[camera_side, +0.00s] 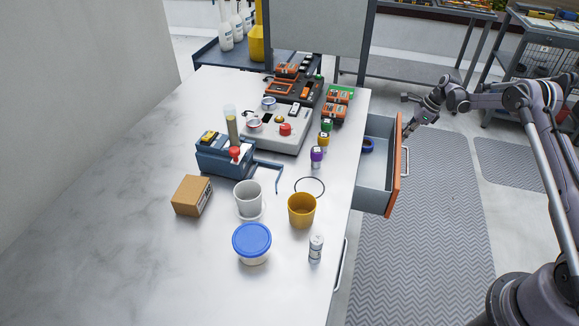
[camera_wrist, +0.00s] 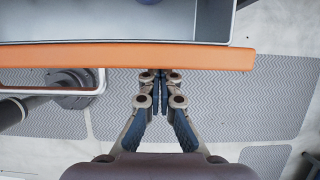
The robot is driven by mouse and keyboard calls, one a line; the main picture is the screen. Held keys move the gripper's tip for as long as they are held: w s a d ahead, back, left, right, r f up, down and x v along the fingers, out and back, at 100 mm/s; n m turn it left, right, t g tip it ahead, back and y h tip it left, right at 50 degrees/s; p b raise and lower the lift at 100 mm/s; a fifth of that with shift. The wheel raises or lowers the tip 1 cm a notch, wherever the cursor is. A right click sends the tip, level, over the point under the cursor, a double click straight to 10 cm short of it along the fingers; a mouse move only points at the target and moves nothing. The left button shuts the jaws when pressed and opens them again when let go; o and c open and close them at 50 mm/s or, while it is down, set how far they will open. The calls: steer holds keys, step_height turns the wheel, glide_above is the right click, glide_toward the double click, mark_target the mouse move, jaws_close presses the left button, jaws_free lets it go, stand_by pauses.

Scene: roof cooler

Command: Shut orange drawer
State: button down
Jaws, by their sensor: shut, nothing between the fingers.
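The orange drawer (camera_side: 397,172) stands pulled out from the right side of the white workbench. Its orange front faces right and carries a pale handle (camera_side: 404,161). A blue ring-shaped item (camera_side: 368,145) lies inside. In the wrist view, the orange front's top edge (camera_wrist: 130,57) runs across the picture, with the grey drawer inside beyond it. My gripper (camera_side: 407,112) is shut and empty at the outer side of the front, near its far end. In the wrist view its fingertips (camera_wrist: 160,76) lie just below the orange edge. I cannot tell whether they touch it.
The workbench (camera_side: 120,230) holds a blue-lidded tub (camera_side: 252,242), a yellow cup (camera_side: 301,210), a cardboard box (camera_side: 192,195) and a grey device (camera_side: 275,130). A handle (camera_side: 341,262) sticks out below the bench's near right edge. Floor mats (camera_side: 425,230) lie clear right of the drawer.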

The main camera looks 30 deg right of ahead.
mark_target(400, 121)
steer(key=w+a, duration=0.7)
steer(key=shift+w+a, duration=0.2)
steer(key=s+d, duration=0.3)
steer(key=shift+s+d+r, duration=0.1)
steer(key=shift+r, duration=0.1)
steer(key=v, duration=0.9)
steer(key=shift+r, duration=0.15)
steer(key=s+f+t+y, duration=0.2)
steer(key=s+t+y, duration=0.1)
steer(key=s, duration=0.3)
steer(key=x, duration=1)
steer(key=shift+w, duration=0.25)
steer(key=shift+w+a+r, duration=0.15)
steer(key=shift+w+a, duration=0.7)
steer(key=shift+a, duration=0.1)
steer(key=shift+w+a, duration=0.5)
